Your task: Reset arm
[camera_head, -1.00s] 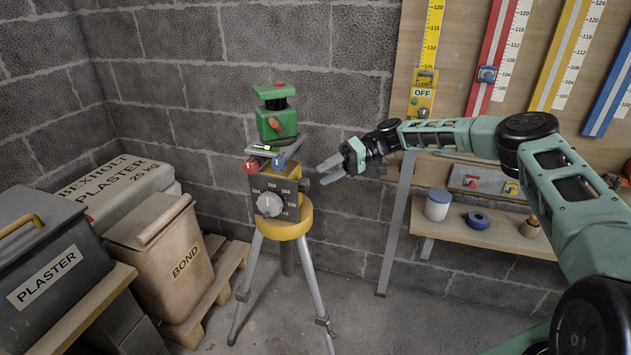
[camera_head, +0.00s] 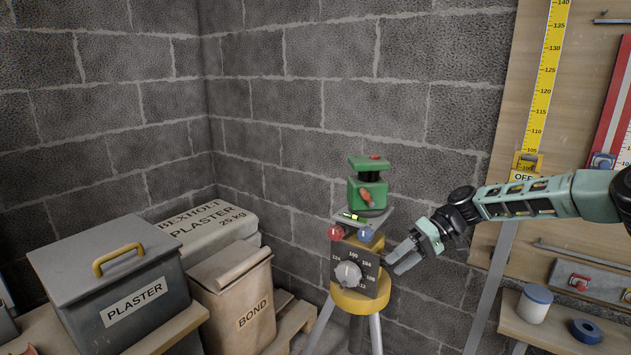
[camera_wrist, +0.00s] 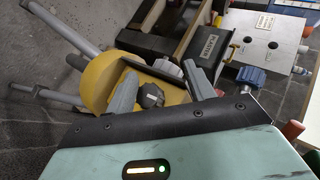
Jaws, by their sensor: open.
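My gripper (camera_head: 408,258) is open at the end of my green arm, just right of the tripod-mounted device. In the head view its fingers point left, close to the right side of the dial box (camera_head: 357,268); I cannot tell whether they touch it. In the wrist view my gripper (camera_wrist: 160,88) shows two grey fingers spread apart, with the yellow tripod head (camera_wrist: 104,80) beyond them and nothing clearly held between them. A green laser unit (camera_head: 368,190) with an orange knob sits upright on top of the device.
A grey plaster bin (camera_head: 110,275), a bond bag (camera_head: 232,300) and a plaster sack (camera_head: 213,228) stand at the left. At the right are a wall board with scales and a shelf (camera_head: 560,338) holding a white jar (camera_head: 534,304) and blue tape (camera_head: 586,331). A block wall stands behind.

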